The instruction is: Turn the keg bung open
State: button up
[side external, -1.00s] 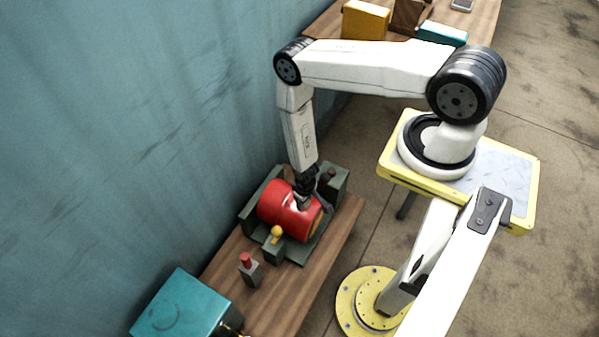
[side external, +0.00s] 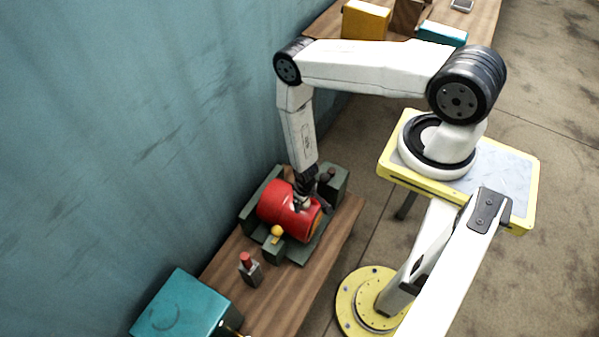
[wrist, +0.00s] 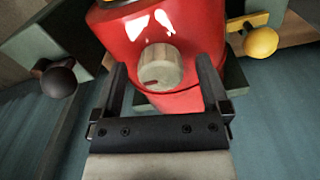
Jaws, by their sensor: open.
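The red keg (side external: 283,203) lies on its side in a dark green cradle (side external: 249,217) on the wooden bench. The keg (wrist: 192,25) fills the upper middle of the wrist view. Its bung (wrist: 160,68) is a round, pale beige knob with a dark red mark near its lower edge. My gripper (wrist: 160,75) is open, with one dark finger on each side of the bung and visible space between. In the side view my gripper (side external: 304,200) points down at the keg's top and hides the bung.
A yellow ball knob (wrist: 261,42) and a dark ball knob (wrist: 58,82) flank the keg on the cradle. A red-topped grey post (side external: 249,269) and a teal box (side external: 187,308) stand nearer the camera. The blue wall (side external: 130,120) rises close behind the bench.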

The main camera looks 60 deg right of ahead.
jog(key=shift+r, duration=0.1)
jog(key=shift+s+a+r, duration=0.1)
jog(key=shift+a+r, duration=0.05)
jog(key=shift+r, duration=3.65)
jog(key=w+a+r+n+t, duration=0.1)
jog(key=w+r, duration=0.3)
jog(key=r, duration=0.7)
jog(key=w+a+r, duration=0.1)
jog(key=w+r, duration=0.3)
jog(key=r, duration=0.7)
jog(key=s+a+r, duration=0.1)
jog(key=s+r, duration=0.2)
jog(key=r, duration=0.6)
jog(key=s+a+r+n+t, duration=0.1)
jog(key=s+r, duration=0.3)
jog(key=r, duration=0.6)
jog(key=shift+s+a+r, duration=0.2)
jog(key=shift+r, duration=0.05)
